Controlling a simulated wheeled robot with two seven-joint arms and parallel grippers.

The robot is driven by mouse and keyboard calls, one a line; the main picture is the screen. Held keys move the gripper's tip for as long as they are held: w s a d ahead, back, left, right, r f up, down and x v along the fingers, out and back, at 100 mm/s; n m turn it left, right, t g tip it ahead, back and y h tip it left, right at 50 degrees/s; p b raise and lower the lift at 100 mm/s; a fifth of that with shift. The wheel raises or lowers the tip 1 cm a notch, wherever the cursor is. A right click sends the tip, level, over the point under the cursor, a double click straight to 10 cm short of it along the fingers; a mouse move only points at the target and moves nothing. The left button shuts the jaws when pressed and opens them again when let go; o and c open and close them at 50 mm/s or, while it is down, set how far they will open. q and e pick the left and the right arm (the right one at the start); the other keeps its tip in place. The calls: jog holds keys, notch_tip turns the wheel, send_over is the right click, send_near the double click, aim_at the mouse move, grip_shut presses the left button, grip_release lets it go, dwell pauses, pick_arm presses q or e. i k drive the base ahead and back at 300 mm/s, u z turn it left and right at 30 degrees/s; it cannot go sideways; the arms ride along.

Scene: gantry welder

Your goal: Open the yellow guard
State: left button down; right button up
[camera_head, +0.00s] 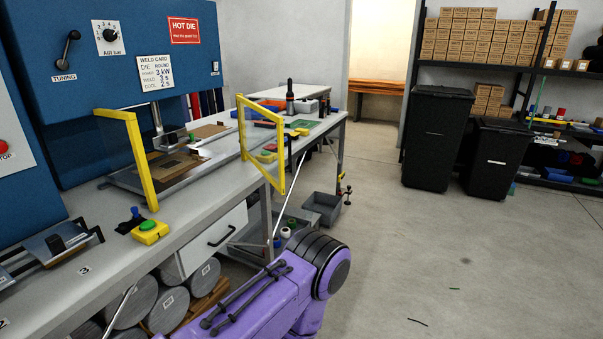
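The yellow guard (241,126) is a yellow frame around a see-through pane, at the right side of the blue welder (135,45). It stands upright at an angle, and its lower corner reaches past the bench's front edge. A separate yellow bracket (142,160) stands at the left of the die area. The space between bracket and frame looks uncovered from here. A purple arm link of mine fills the bottom middle. Neither of my grippers shows in this view.
A yellow box with a green button (149,231) sits on the bench (190,232) front edge. Below are a drawer (215,240), grey cylinders (168,308) and a grey bin (322,207). Two black bins (437,140) stand back right.

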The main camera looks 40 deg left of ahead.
aim_at(280, 187)
jog(key=u, duration=0.6)
jog(key=i, duration=0.25)
jog(key=u, duration=0.2)
